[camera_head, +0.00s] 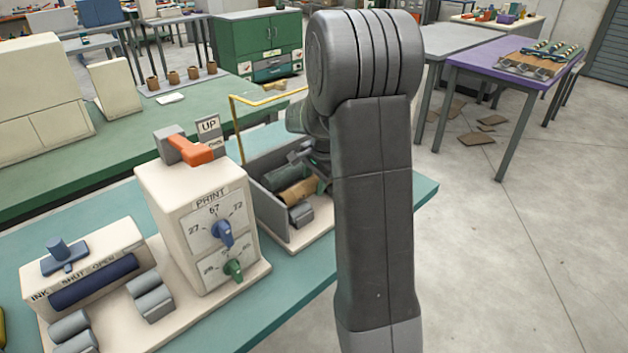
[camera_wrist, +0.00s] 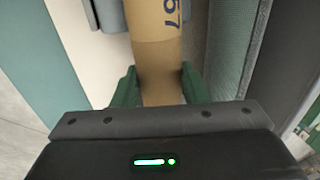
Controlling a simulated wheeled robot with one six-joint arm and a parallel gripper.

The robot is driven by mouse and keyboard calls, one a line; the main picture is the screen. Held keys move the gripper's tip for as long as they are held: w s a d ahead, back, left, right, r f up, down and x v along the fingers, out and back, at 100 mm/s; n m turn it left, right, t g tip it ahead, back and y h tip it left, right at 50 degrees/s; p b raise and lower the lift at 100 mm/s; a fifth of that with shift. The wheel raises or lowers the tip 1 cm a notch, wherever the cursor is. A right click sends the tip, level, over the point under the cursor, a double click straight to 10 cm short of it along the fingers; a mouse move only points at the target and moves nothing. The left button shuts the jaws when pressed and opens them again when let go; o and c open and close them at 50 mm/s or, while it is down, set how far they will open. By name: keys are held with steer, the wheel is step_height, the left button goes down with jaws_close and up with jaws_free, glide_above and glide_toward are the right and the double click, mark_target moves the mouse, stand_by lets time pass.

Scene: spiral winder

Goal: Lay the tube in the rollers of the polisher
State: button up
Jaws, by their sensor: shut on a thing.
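A brown cardboard tube (camera_wrist: 157,40) with a blue printed number runs between the green fingers of my gripper (camera_wrist: 160,86) in the wrist view. The gripper is shut on it. In the head view the tube (camera_head: 301,192) shows low inside the open-topped polisher (camera_head: 274,212), beside a dark green roller (camera_head: 290,173) and a grey roller (camera_head: 301,214). In the wrist view grey roller parts (camera_wrist: 102,14) lie left of the tube and a green textured surface (camera_wrist: 229,40) lies right. My arm hides the polisher's right part. I cannot tell whether the tube touches the rollers.
A cream print machine (camera_head: 200,215) with blue and green knobs stands left of the polisher. A yellow bent rod (camera_head: 236,125) rises behind it. A teal bench (camera_head: 290,305) carries both machines. Open floor (camera_head: 510,250) lies right, before a purple table (camera_head: 490,75).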

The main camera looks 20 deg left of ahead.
steer(key=o, duration=1.1)
steer(key=shift+c, duration=0.2)
steer(key=v, duration=1.4)
steer(key=shift+p, duration=0.35)
step_height(320, 180, up, 7)
steer(key=p, duration=0.6)
steer(key=shift+p, duration=0.35)
